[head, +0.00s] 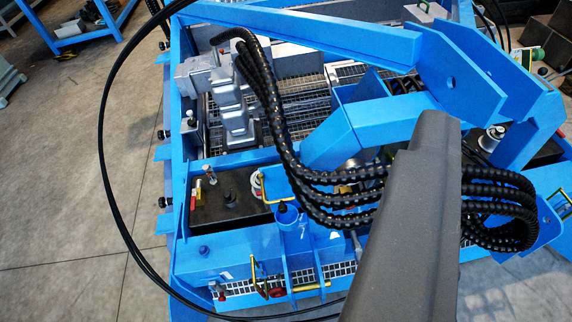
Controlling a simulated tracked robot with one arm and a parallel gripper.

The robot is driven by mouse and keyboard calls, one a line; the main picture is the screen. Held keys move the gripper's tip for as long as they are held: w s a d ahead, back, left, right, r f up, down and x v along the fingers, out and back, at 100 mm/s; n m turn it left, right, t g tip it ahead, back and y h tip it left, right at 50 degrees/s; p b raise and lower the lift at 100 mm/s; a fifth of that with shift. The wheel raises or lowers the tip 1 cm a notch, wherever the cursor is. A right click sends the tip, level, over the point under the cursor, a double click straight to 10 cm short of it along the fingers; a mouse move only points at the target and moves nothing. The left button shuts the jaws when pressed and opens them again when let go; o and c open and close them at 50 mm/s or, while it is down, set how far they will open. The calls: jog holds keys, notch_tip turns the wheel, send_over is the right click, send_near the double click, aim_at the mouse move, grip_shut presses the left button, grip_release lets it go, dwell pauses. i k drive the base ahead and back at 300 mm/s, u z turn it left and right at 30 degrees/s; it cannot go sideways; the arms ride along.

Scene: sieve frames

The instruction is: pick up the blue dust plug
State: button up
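A small dark blue cap-like piece (204,250), which looks like the blue dust plug, sits on a bright blue flat surface (232,260) at the lower left of the machine frame. It looks upright, and nothing touches it from above. A second dark blue knob-like piece (287,214) is on a blue bracket to its right. I cannot be sure which is the plug. No gripper fingers can be made out in this view. A dark grey bar, probably part of my arm, crosses the lower right and hides what lies behind it.
Black ribbed hoses (285,130) arch across the middle, and a thin black cable (108,130) loops down the left. Yellow handles (258,282) stand near the front edge. A light grey stepped block (232,105) stands over the grating. Concrete floor (75,190) at left is clear.

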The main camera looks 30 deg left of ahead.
aim_at(204, 249)
jog(key=u, duration=0.5)
jog(key=k, duration=1.15)
jog(key=u, duration=0.7)
jog(key=i, duration=1)
